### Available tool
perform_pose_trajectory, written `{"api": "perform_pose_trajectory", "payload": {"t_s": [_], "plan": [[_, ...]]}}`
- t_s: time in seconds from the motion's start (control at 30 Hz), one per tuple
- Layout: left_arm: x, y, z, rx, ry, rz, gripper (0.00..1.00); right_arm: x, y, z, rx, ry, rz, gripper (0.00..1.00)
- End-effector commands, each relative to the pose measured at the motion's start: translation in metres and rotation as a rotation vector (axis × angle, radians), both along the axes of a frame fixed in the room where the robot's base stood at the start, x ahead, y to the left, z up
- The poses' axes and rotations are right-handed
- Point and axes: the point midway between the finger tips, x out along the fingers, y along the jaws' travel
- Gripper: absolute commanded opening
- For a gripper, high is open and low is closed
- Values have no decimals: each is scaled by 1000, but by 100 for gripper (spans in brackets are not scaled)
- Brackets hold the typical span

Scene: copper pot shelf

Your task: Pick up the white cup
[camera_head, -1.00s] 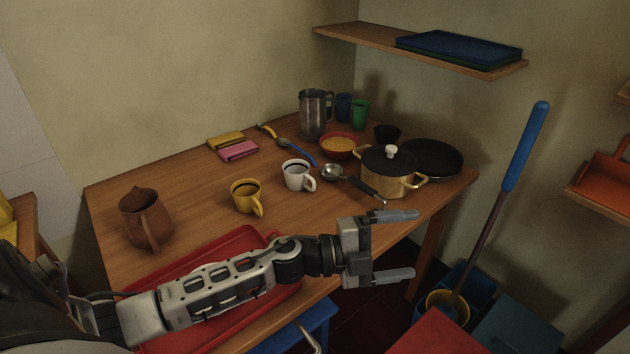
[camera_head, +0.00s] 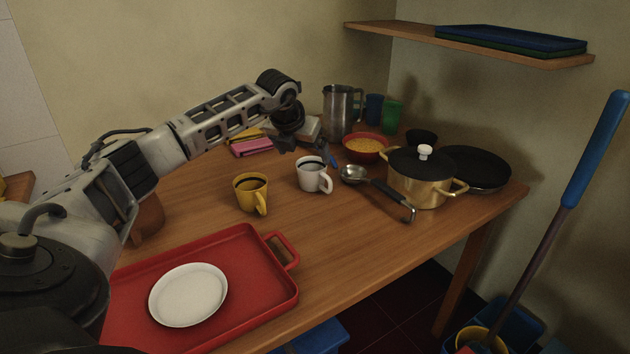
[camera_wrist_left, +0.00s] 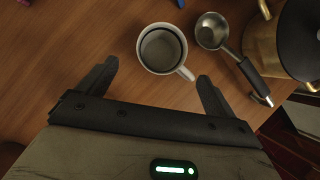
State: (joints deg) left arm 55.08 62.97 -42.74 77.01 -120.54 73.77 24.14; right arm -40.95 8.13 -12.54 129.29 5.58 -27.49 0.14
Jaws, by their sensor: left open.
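The white cup (camera_head: 311,175) stands upright on the wooden table with dark contents or a dark inside, its handle towards the lower right. My left gripper (camera_head: 308,149) is open and empty, pointing down above and just behind the cup in the head view. In the left wrist view the cup (camera_wrist_left: 162,50) lies just ahead of the gap between the two open fingers (camera_wrist_left: 157,72). Its handle points towards the right finger. I cannot tell the exact height of the fingers above it. My right gripper is not in view.
A yellow cup (camera_head: 251,192) stands left of the white cup. A ladle (camera_head: 378,187) and a brass pot (camera_head: 420,182) are to its right. A red tray (camera_head: 272,308) with a white plate (camera_head: 188,294) lies in front. A steel pitcher (camera_head: 338,112) and yellow-filled bowl (camera_head: 366,147) stand behind.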

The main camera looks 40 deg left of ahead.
Motion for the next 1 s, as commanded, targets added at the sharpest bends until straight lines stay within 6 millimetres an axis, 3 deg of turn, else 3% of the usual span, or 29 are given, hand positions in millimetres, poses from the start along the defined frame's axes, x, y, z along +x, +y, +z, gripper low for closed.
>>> {"api": "perform_pose_trajectory", "payload": {"t_s": [0.13, 0.37, 0.7, 1.0], "plan": [[14, 3, -25, -4, 0, 0, 92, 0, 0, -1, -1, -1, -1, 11], [22, 6, -40, -2, -2, -1, 92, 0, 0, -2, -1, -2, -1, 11], [44, 12, -79, -3, -2, -1, 92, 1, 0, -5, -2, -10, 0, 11], [47, 14, -84, -1, -3, -2, 92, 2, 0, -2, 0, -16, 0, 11]]}}
